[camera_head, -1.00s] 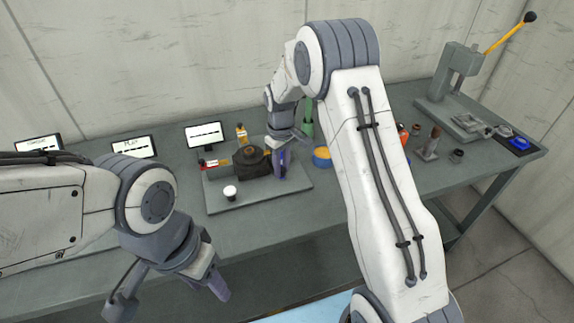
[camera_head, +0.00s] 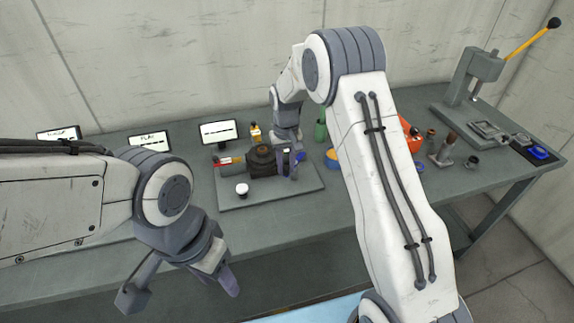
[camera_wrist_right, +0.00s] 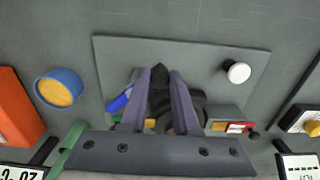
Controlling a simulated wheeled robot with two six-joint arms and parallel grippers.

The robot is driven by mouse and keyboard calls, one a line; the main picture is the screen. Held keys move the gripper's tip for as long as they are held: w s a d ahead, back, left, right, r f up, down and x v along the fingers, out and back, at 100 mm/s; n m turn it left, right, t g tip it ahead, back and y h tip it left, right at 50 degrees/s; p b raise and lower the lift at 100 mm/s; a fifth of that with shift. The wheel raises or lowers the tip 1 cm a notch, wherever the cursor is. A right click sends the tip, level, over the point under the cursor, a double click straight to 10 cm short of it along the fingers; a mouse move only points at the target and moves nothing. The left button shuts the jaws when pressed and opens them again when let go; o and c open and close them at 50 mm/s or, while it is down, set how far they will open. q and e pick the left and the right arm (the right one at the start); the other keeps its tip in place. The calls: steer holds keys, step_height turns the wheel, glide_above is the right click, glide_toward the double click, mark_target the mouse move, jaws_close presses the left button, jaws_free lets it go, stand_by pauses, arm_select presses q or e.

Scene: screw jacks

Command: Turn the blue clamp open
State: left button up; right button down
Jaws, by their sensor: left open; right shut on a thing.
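My right gripper (camera_head: 287,170) is at the device's right side. In the wrist view its fingers (camera_wrist_right: 160,75) straddle a dark part (camera_wrist_right: 159,92), which it is shut on; whether this belongs to the clamp I cannot tell. My left gripper (camera_head: 222,270) is open and empty, in front of the bench.
A white-topped button (camera_head: 242,189) stands on the plate's front left. Several small displays (camera_head: 221,132) line the back. A lever press (camera_head: 472,85) stands far right.

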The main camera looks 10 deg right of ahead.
steer(key=shift+w, duration=0.1)
steer(key=c, duration=0.7)
jaws_free()
steer(key=shift+o, duration=0.2)
step_height(320, 180, up, 9)
steer(key=shift+r+b, duration=0.1)
steer(key=shift+b, duration=0.95)
steer(key=shift+r, duration=0.7)
